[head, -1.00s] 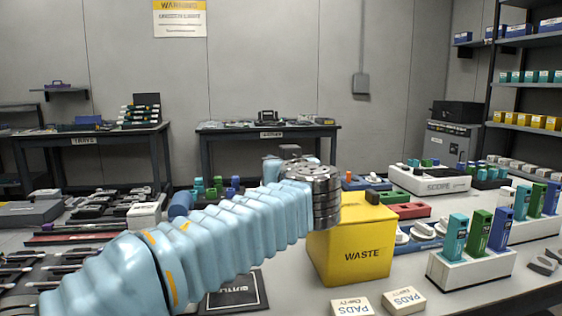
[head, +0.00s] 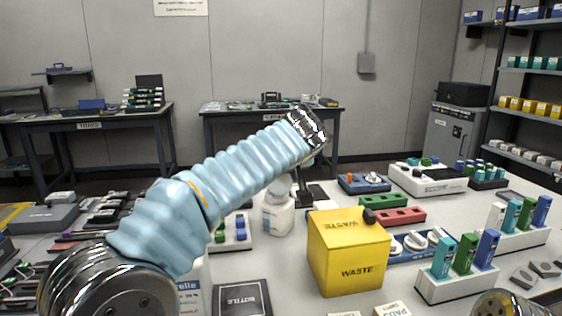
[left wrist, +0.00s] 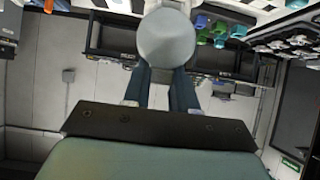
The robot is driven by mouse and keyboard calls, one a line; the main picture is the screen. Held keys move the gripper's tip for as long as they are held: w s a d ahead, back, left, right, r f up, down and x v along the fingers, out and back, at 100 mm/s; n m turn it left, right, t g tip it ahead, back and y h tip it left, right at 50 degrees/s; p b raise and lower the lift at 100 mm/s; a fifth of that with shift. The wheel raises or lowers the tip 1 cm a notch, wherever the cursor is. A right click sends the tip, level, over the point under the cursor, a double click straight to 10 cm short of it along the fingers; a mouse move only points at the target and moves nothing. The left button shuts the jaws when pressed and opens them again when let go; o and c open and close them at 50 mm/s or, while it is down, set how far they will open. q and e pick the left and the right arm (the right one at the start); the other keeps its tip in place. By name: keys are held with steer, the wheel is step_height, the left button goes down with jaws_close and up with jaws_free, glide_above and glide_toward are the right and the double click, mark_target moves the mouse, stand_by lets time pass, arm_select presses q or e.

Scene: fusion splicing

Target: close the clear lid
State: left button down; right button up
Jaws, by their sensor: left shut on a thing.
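My left gripper (left wrist: 163,78) shows in the left wrist view with its two dark fingers on either side of a pale rounded top, which looks like the clear lid (left wrist: 166,38), and is shut on it. In the head view this pale lid (head: 280,187) is at the top of a white bottle (head: 278,217) behind the yellow waste bin. My wrist stands above it and the fingers are mostly hidden there. I cannot tell how far the lid is shut. My right gripper is not in view; only a metal part of my right arm shows at the lower right corner.
The yellow waste bin (head: 348,260) stands close in front and right of the bottle. A dark mat (head: 242,298) lies at the front. A rack with blue and green containers (head: 232,237) stands left of the bottle. Holders with upright packs (head: 455,285) are at the right.

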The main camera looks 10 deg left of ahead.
arm_select(q)
steer(key=shift+w+f, duration=0.1)
stand_by(0.3)
steer(key=c, duration=0.9)
jaws_free()
steer(key=v, duration=1.3)
steer(key=shift+s+r+b, duration=0.25)
steer(key=shift+r+b, duration=0.05)
steer(key=shift+b, duration=0.1)
